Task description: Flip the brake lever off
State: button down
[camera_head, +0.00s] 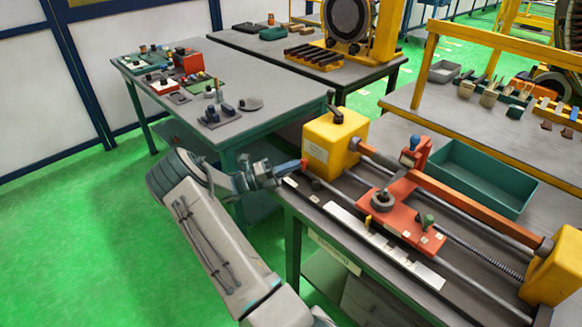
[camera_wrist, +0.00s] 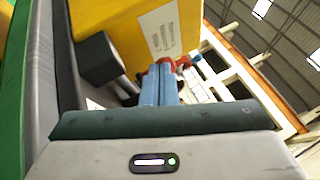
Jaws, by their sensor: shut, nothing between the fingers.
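A yellow headstock box (camera_head: 330,145) stands at the near-left end of the winding machine, with a dark lever (camera_head: 335,112) tilted up on its top. I cannot tell for certain which part is the brake lever. A small dark knob (camera_head: 315,185) stands low in front of the box; a dark block (camera_wrist: 100,58) beside the yellow box (camera_wrist: 140,25) shows in the wrist view. My gripper (camera_head: 292,167) is shut and empty beside the box's lower left side. Its fingers (camera_wrist: 166,72) point past the box in the wrist view; contact is unclear.
A red carriage (camera_head: 400,205) with a blue-knobbed part sits on the machine's rails. A green tray (camera_head: 480,180) lies behind the rails. A grey table (camera_head: 200,95) with small parts stands at the left. The green floor at lower left is open.

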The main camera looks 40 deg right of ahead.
jog(key=shift+t, duration=0.3)
jog(key=a, duration=0.1)
jog(key=a+f, duration=0.2)
jog(key=a, duration=0.1)
jog(key=shift+w+a, duration=0.1)
jog(key=shift+w, duration=0.25)
jog(key=w+a+f+b, duration=0.2)
jog(key=w+a+b, duration=0.1)
jog(key=w+a, duration=0.2)
jog(key=shift+w+a+f, duration=0.15)
jog(key=shift+w+f, duration=0.05)
jog(key=shift+w, duration=0.95)
